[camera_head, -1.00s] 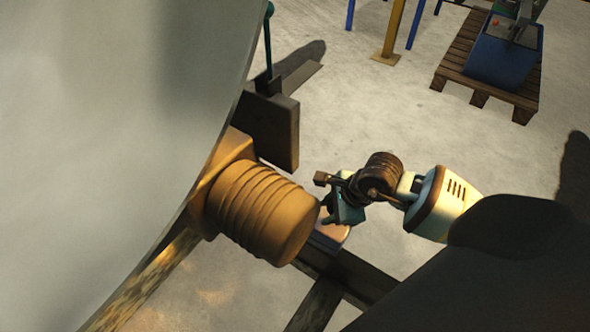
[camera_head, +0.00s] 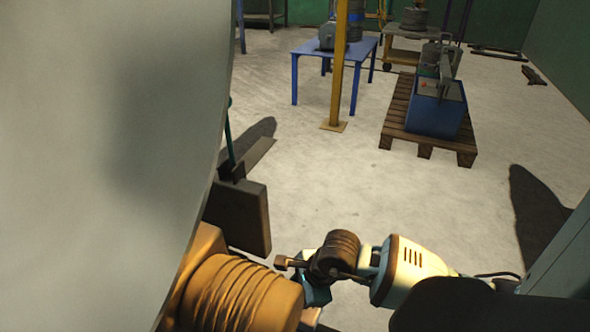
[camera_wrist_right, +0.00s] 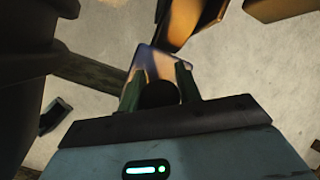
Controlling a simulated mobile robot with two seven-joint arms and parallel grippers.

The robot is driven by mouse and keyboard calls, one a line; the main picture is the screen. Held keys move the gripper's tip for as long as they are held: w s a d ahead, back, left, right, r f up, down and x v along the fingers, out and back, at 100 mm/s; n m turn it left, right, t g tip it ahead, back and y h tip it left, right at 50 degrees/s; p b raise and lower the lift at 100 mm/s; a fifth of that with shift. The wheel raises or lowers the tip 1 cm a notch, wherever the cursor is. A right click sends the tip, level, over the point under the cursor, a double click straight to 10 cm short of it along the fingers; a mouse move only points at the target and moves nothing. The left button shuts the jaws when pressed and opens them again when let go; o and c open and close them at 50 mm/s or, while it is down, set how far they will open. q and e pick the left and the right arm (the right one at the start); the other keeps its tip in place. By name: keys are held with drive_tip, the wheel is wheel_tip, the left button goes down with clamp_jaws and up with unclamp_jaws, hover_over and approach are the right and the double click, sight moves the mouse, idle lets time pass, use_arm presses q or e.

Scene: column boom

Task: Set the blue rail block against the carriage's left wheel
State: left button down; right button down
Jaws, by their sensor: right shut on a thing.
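My right gripper (camera_head: 314,293) is in the lower middle of the head view, just right of a ribbed yellow-brown cylinder (camera_head: 245,296). In the right wrist view its two fingers (camera_wrist_right: 158,88) are shut on a block with a pale, shiny face (camera_wrist_right: 152,62). Its colour is washed out, so I cannot tell for sure that it is the blue rail block. In the head view the gripper mostly hides it. I cannot make out the carriage's left wheel in either view. My left gripper is not in view.
A large pale curved surface (camera_head: 110,150) fills the left, with a dark block (camera_head: 240,215) beside it. A blue table (camera_head: 310,48) and a yellow post (camera_head: 341,75) stand behind.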

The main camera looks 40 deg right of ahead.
wheel_tip(320, 180, down, 2)
drive_tip(key=shift+f+b, duration=0.1)
drive_tip(key=shift+b, duration=0.65)
drive_tip(key=shift+w+f+b, duration=0.1)
drive_tip(key=shift+f+b, duration=0.2)
drive_tip(key=shift+f, duration=0.1)
drive_tip(key=shift+r, duration=0.1)
drive_tip(key=shift+p, duration=0.3)
idle(0.4)
drive_tip(key=shift+a+f+b, duration=0.1)
drive_tip(key=shift+f+b, duration=0.45)
drive_tip(key=shift+f, duration=0.45)
drive_tip(key=shift+f+b, duration=0.5)
drive_tip(key=shift+f, duration=0.45)
idle(0.7)
